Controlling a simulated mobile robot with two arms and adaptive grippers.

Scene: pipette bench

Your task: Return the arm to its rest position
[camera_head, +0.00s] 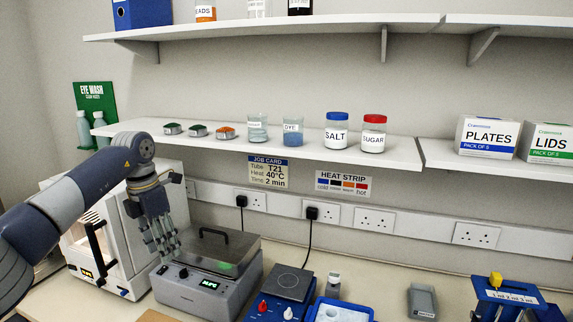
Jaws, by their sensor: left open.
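My left arm (75,200) comes in from the left edge and reaches up, then bends down at the wrist. My left gripper (164,243) hangs from it with its fingers pointing down. It is open, and I see nothing held between its fingers. It shows in front of the white machine (125,240) and at the left side of the grey lidded bath (210,270). I cannot tell whether the fingertips touch either one. My right gripper is not in view.
The bath's lid has a dark handle (214,234). A hot plate (287,281) and a blue tray (318,304) stand to its right, with a blue rack (508,295) farther right. A shelf (290,149) with jars and beakers runs above the bench.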

